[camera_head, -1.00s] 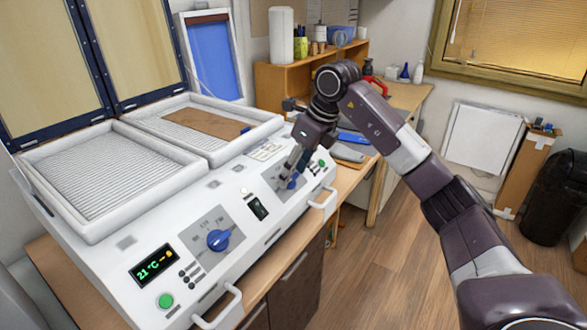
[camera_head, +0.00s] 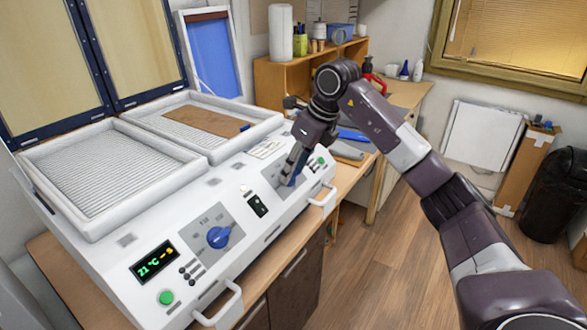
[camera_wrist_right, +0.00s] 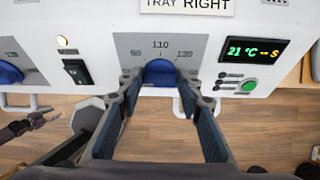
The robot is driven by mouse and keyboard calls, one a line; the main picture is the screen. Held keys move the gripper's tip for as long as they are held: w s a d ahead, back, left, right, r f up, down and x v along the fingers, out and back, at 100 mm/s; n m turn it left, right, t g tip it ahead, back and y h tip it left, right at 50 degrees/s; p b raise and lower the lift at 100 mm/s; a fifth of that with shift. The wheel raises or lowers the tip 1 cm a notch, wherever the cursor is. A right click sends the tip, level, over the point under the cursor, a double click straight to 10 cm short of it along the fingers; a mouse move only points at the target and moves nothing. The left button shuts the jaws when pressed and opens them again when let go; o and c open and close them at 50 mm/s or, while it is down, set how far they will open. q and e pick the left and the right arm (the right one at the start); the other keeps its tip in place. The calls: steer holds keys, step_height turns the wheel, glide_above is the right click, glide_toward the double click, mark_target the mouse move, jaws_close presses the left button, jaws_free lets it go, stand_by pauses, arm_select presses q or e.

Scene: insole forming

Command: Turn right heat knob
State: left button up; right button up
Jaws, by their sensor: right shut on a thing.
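The right heat knob (camera_wrist_right: 160,72) is blue and sits under a scale marked 90, 110 and 130 in the right wrist view. My right gripper (camera_head: 287,180) is at this knob on the right part of the white machine's front panel. In the right wrist view its two fingers (camera_wrist_right: 155,88) stand on either side of the knob and hold it. The fingers partly hide the knob, and its exact pointing is unclear. A dark gripper-like shape (camera_wrist_right: 35,122), perhaps my left gripper, shows at the left of the right wrist view; its jaw state is unclear.
The left blue knob (camera_head: 218,237) is free. A rocker switch (camera_wrist_right: 77,71) lies between the knobs. The right display (camera_wrist_right: 256,51) reads 21 °C above a green button (camera_wrist_right: 249,86). White handles (camera_head: 322,203) stick out in front.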

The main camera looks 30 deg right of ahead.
steer(key=m, duration=0.1)
steer(key=m+y+p, duration=0.1)
steer(key=m, duration=0.1)
steer(key=shift+d+r, duration=0.1)
steer(key=shift+d, duration=0.15)
steer(key=shift+w+d+m+y+p, duration=0.15)
steer(key=shift+m+y+p, duration=0.55)
steer(key=shift+m, duration=1.6)
steer(key=o, duration=1.2)
steer(key=shift+c, duration=0.2)
steer(key=shift+y, duration=0.3)
steer(key=shift+d, duration=0.1)
steer(key=v, duration=1.1)
steer(key=shift+s+d+r, duration=0.15)
steer(key=shift+s+r, duration=0.1)
steer(key=shift+r, duration=0.05)
